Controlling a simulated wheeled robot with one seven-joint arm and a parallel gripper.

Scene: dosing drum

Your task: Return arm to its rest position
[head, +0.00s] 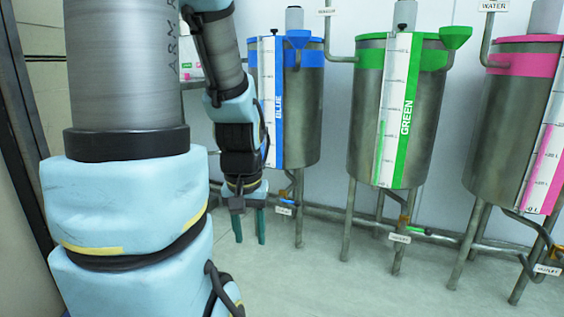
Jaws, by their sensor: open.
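My gripper (249,228) hangs at the end of my arm, left of the picture's middle. Its two green fingers point down, apart, with nothing between them. It appears in front of the lower part of the blue drum's area, above the floor in the picture. My arm's large links fill the left side of the view and hide part of the wall and the blue drum's left side.
A blue-labelled drum (304,110), a green-labelled drum (432,120) and a pink-labelled drum (505,120) stand on legs along the wall. Pipes and outlet valves run below them. The floor (330,285) in front is clear.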

